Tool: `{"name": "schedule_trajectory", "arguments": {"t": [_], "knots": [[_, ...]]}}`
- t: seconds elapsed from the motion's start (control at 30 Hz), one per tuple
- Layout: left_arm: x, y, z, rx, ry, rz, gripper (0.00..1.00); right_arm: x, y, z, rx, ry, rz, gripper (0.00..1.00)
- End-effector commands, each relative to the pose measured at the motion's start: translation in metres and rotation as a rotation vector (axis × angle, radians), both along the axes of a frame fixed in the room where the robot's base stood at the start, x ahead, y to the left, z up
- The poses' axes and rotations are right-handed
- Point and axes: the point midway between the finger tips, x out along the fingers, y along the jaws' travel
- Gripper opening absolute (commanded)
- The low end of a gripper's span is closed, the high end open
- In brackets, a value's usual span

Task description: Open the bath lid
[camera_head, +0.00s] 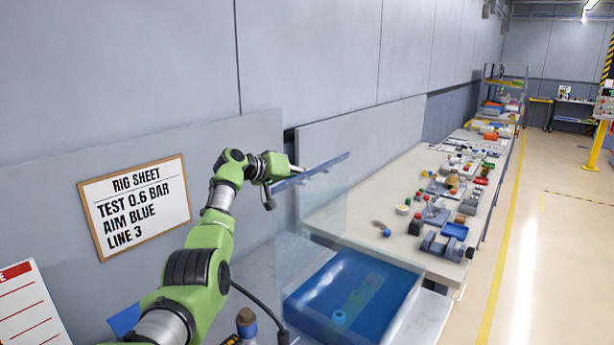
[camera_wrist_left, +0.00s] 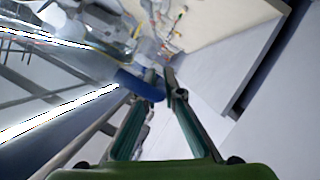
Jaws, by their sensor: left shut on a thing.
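The bath (camera_head: 400,308) is a tank of blue liquid at the lower middle of the head view. Its lid (camera_head: 318,220) is a clear pane standing up steeply above the bath, with a blue-grey bar (camera_head: 322,169) along its top edge. My left gripper (camera_head: 283,182) is at the left end of that bar and shut on the lid. In the left wrist view the fingers (camera_wrist_left: 160,80) close at a blue bar (camera_wrist_left: 138,84); the exact contact is hard to make out. Objects inside the bath show blurred through the liquid. My right gripper is not in view.
A long bench (camera_head: 370,205) with many small parts runs back to the right of the bath. A grey wall panel stands behind the lid. A rig sheet (camera_head: 135,205) hangs at left. A brown-capped bottle (camera_head: 246,322) stands left of the bath. The right floor is clear.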

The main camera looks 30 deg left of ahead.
Motion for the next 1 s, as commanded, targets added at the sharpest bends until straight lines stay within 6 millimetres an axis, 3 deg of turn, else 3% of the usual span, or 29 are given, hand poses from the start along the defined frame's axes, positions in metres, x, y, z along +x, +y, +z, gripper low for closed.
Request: {"name": "schedule_trajectory", "arguments": {"t": [0.17,0.2,0.67,1.0], "knots": [[0.0,-0.001,-0.002,0.0,0.004,-0.003,0.0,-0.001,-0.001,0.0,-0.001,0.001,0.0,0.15],[0.0,-0.001,-0.002,0.0,0.004,-0.003,0.15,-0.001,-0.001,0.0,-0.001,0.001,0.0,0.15],[-0.004,0.002,0.001,0.002,0.001,0.0,0.15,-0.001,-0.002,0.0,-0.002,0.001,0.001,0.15],[-0.039,0.013,0.013,0.005,0.001,0.0,0.15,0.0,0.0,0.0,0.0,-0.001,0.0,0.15]]}}
